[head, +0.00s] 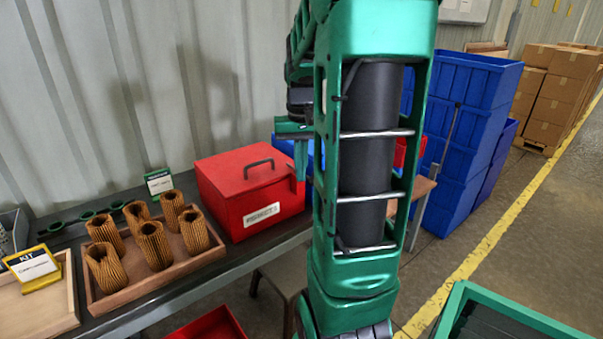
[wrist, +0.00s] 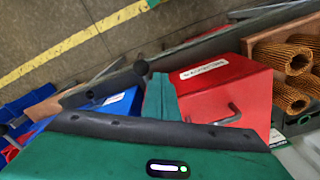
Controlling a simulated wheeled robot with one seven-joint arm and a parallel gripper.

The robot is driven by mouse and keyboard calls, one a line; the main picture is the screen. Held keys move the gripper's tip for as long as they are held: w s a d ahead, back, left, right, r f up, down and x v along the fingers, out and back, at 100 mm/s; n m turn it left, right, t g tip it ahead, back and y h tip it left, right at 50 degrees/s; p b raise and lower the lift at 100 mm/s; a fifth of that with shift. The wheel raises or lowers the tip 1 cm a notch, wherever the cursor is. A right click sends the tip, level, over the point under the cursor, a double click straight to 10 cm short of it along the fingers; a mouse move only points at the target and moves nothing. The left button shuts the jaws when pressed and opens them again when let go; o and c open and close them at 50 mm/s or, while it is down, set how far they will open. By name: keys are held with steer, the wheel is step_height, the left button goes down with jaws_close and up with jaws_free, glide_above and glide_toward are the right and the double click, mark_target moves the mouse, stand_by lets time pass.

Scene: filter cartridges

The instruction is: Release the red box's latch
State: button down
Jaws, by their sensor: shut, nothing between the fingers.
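The red box (head: 235,206) stands on the bench with its lid down. It has a dark handle (head: 258,164) on top and a white label on its front. I cannot make out the latch in either view. My gripper (head: 299,160) is shut and empty, pointing down by the right end of the box's lid. My arm hides what lies just right of the box. In the wrist view the red box (wrist: 228,92) is right of the green fingers (wrist: 160,97), with its handle in view. I cannot tell whether the fingers touch it.
A wooden tray (head: 136,294) with several brown pleated cartridges stands left of the box. A yellow kit sign (head: 33,268) and a green-topped sign (head: 159,181) stand nearby. Blue bins (head: 467,125) are stacked behind my arm at right. The wall is close behind the bench.

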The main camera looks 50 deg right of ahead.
steer(key=shift+f, duration=0.95)
steer(key=shift+r, duration=0.15)
stand_by(0.6)
steer(key=shift+s+d, duration=0.35)
steer(key=shift+d, duration=0.35)
steer(key=shift+s+d, duration=0.15)
steer(key=shift+d, duration=0.55)
